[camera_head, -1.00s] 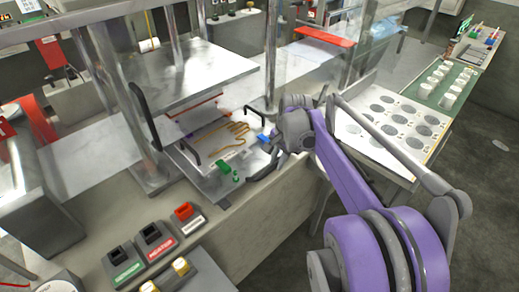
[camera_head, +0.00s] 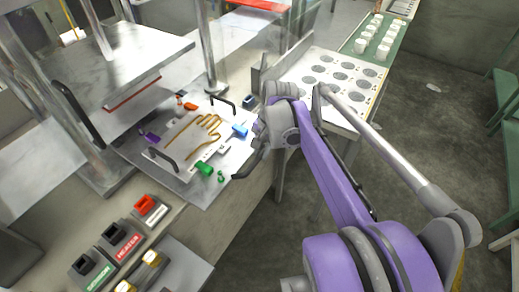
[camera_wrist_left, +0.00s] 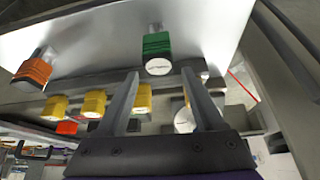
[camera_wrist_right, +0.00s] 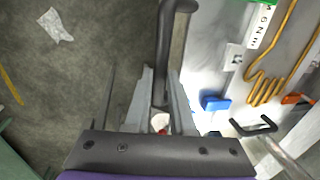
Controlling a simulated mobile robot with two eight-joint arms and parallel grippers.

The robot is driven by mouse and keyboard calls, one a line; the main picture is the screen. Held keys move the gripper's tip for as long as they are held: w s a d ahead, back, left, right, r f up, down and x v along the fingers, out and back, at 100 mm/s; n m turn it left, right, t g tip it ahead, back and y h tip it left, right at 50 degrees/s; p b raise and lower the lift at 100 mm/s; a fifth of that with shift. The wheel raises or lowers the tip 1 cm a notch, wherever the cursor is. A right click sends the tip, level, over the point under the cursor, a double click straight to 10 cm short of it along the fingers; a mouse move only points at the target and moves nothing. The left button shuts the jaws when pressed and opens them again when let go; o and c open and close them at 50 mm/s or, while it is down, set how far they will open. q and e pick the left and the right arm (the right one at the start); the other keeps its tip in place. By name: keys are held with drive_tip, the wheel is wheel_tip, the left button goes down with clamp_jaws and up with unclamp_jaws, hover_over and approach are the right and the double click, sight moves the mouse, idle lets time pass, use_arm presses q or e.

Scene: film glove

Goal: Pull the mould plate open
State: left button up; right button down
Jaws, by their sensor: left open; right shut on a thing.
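The mould plate (camera_head: 172,132) is a pale metal plate with a tan hand outline and coloured pieces around it. In the head view it lies drawn out in front of the press, with the hand outline uncovered. Its dark handle (camera_head: 245,170) sticks out at the right edge. My right gripper (camera_head: 262,132) is shut on this handle. The right wrist view shows the handle bar (camera_wrist_right: 164,45) between the fingers (camera_wrist_right: 161,85). My left gripper (camera_wrist_left: 163,90) is open and empty in the left wrist view, by coloured buttons. It is not in the head view.
The press's upper plate (camera_head: 125,65) hangs behind the mould plate, beside metal posts. Control boxes with a red switch (camera_head: 145,203) stand on the bench at the front. A white table with grey discs (camera_head: 318,80) stands to the right. Open floor lies beyond my right arm.

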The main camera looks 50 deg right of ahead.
drive_tip(key=shift+d, duration=0.1)
drive_tip(key=c, duration=0.8)
unclamp_jaws()
drive_tip(key=shift+o, duration=0.2)
use_arm(q)
drive_tip(key=shift+w+r+p, duration=0.15)
drive_tip(key=shift+r+p, duration=0.25)
drive_tip(key=shift+r, duration=0.1)
use_arm(e)
wheel_tip(320, 180, up, 11)
drive_tip(key=s, duration=0.2)
drive_tip(key=shift+f, duration=0.15)
drive_tip(key=shift+s+f, duration=0.1)
